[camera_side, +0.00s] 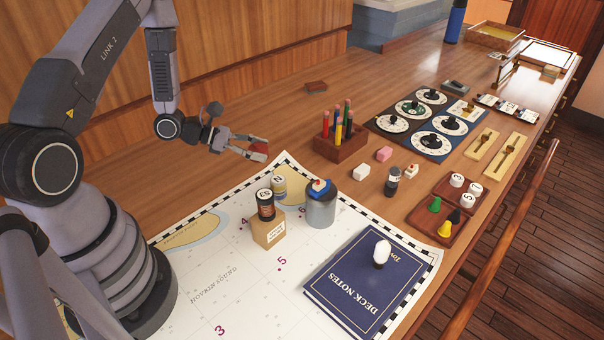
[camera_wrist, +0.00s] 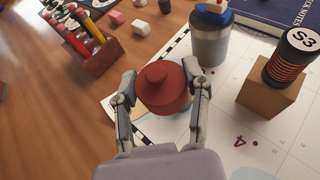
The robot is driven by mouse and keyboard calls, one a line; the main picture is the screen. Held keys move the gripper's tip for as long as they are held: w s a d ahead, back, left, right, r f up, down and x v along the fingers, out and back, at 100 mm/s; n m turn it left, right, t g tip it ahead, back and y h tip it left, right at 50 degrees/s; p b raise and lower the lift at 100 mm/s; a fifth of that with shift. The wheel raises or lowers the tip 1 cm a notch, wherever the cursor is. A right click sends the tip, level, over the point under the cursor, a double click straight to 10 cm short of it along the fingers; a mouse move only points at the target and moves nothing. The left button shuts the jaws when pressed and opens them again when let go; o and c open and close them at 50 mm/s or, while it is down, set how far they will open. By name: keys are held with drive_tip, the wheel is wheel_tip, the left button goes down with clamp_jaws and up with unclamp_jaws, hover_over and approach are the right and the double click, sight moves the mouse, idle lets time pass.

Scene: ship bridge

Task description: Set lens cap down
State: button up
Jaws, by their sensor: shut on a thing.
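The lens cap (camera_side: 259,149) appears to be the red round piece with a small raised knob; it fills the middle of the wrist view (camera_wrist: 163,90). My gripper (camera_side: 254,150) is shut on it, with one finger on each side, as the wrist view shows (camera_wrist: 163,97). In the side view the cap is partly hidden by the fingers. It is beyond the far edge of the chart (camera_side: 205,285), apparently above the wooden table (camera_side: 230,190). Its exact height is hard to tell.
A grey cylinder (camera_side: 321,211) with a toy boat on top and a wooden block (camera_side: 268,233) bearing a labelled coil stand on the chart. A pencil holder (camera_side: 341,147) stands to the right. Bare wood lies between it and my gripper.

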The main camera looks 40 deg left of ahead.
drive_tip(key=shift+s+r, duration=0.6)
drive_tip(key=shift+s, duration=0.1)
wheel_tip(320, 180, up, 5)
drive_tip(key=shift+s+f, duration=0.1)
drive_tip(key=w+d+m+g+h, duration=0.2)
drive_tip(key=d+m+g, duration=0.3)
drive_tip(key=d, duration=0.5)
drive_tip(key=w+d+m+g+h, duration=0.15)
drive_tip(key=d+m+g, duration=0.35)
drive_tip(key=d, duration=0.5)
hover_over(380, 217)
drive_tip(key=s, duration=0.1)
drive_tip(key=shift+h, duration=0.35)
drive_tip(key=f, duration=1.4)
drive_tip(key=shift+a, duration=0.2)
drive_tip(key=shift+w+d+f, duration=0.15)
drive_tip(key=shift+w+f, duration=0.2)
drive_tip(key=shift+f, duration=0.05)
drive_tip(key=shift+w+f, duration=0.15)
drive_tip(key=shift+f, duration=1.5)
